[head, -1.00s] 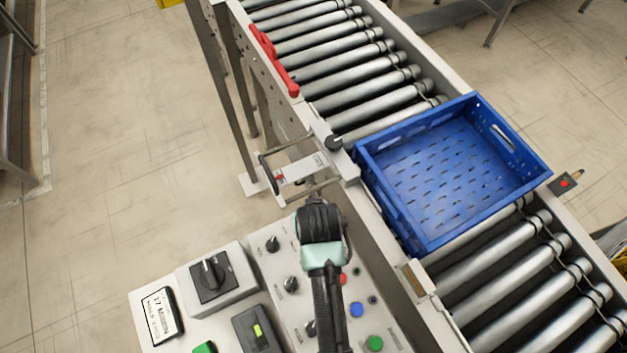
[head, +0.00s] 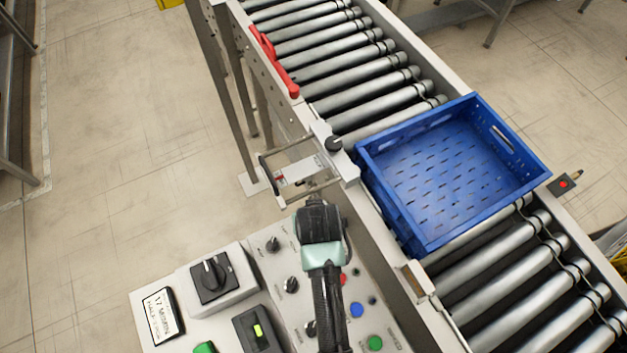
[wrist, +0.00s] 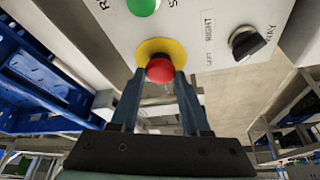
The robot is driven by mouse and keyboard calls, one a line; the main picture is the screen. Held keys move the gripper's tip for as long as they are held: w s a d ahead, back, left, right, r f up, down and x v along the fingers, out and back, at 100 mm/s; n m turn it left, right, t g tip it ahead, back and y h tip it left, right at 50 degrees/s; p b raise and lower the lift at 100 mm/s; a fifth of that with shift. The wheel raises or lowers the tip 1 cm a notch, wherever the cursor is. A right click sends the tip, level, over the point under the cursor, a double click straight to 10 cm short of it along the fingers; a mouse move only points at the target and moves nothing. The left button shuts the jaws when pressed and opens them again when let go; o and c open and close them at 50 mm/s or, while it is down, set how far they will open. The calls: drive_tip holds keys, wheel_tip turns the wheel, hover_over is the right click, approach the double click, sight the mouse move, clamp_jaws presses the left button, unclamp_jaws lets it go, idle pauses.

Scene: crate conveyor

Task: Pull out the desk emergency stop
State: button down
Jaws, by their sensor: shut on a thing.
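The desk emergency stop (wrist: 160,69) is a red button on a yellow round plate on the pale control panel (wrist: 103,25). It shows at the upper middle of the wrist view. My gripper (wrist: 161,82) has its two fingers on either side of the red button, shut on it. In the head view my gripper (head: 316,205) is above the far edge of the desk panel (head: 262,262), and it hides the emergency stop there.
Black knobs (head: 291,285), a blue button (head: 357,310) and a green button (head: 375,343) sit close by on the panel. A blue crate (head: 400,215) stands on the roller conveyor at the right. A metal bracket (head: 290,180) juts out beyond the panel.

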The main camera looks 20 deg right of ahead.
drive_tip(key=shift+w+r+p, duration=0.1)
drive_tip(key=shift+r+p, duration=0.35)
drive_tip(key=shift+r, duration=0.25)
drive_tip(key=shift+c, duration=1.9)
unclamp_jaws()
drive_tip(key=shift+f, duration=0.15)
drive_tip(key=b+v, duration=0.1)
drive_tip(key=v, duration=1.2)
drive_tip(key=shift+b, duration=0.4)
